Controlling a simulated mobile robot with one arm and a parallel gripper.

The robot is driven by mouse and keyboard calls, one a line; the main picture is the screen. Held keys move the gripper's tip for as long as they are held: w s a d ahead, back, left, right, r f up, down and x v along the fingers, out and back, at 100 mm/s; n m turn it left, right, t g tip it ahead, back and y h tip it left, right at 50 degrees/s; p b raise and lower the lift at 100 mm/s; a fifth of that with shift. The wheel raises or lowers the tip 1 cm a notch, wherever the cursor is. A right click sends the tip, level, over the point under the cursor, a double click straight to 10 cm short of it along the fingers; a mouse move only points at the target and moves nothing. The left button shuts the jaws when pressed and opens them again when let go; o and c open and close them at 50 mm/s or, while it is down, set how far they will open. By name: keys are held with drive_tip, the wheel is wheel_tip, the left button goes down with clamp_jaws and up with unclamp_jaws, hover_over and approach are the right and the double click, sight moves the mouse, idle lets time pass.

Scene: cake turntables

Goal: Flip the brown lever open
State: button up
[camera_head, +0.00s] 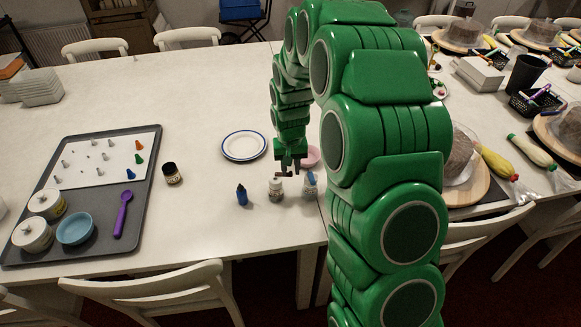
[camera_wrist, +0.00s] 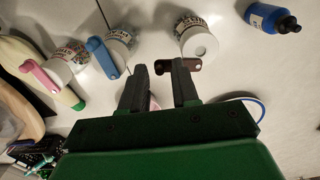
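A small white bottle (camera_head: 276,189) with a printed label stands on the table below my gripper. It also shows at the top of the wrist view (camera_wrist: 197,42). The brown lever (camera_wrist: 163,66) lies by its white cap, with one end between my fingers and its middle partly hidden by the right finger. I cannot tell whether finger and lever touch. My gripper (camera_head: 288,166) points down just above the bottle. In the wrist view my gripper (camera_wrist: 159,76) has its two fingers apart, with nothing clamped between them.
A bottle with a blue lever (camera_wrist: 103,56) stands close to the left in the wrist view, with a pink-lever bottle (camera_wrist: 62,70) beyond it. A dark blue bottle (camera_wrist: 271,18) stands right. A blue-rimmed plate (camera_head: 243,146) and grey tray (camera_head: 140,205) are on the white table.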

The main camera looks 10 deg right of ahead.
sight(290, 172)
drive_tip(key=shift+o, duration=0.4)
drive_tip(key=shift+r, duration=0.15)
wheel_tip(290, 172, up, 7)
drive_tip(key=shift+f, duration=0.1)
drive_tip(key=shift+r, duration=0.35)
